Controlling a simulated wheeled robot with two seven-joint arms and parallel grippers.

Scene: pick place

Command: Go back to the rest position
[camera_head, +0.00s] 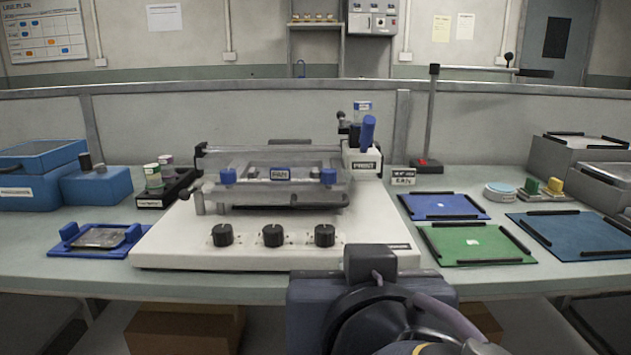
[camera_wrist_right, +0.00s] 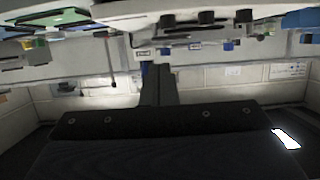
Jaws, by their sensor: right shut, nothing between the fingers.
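My right gripper (camera_wrist_right: 158,75) shows in the right wrist view with its two dark fingers together and nothing between them. In that view the room appears upside down, and the bench front is at the top. In the head view my right arm and the dark gripper body come in at the lower middle, in front of the bench (camera_head: 240,288) and the white printing machine (camera_head: 270,253). The gripper body covers part of the machine's front right corner; its fingers are hard to make out there. My left gripper is not in either view.
A green mat (camera_head: 470,252), a blue mat (camera_head: 440,207) and a larger blue mat (camera_head: 570,226) lie on the right. A blue fixture (camera_head: 70,233) holding a grey plate is on the left. A cardboard box (camera_head: 185,325) is under the bench.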

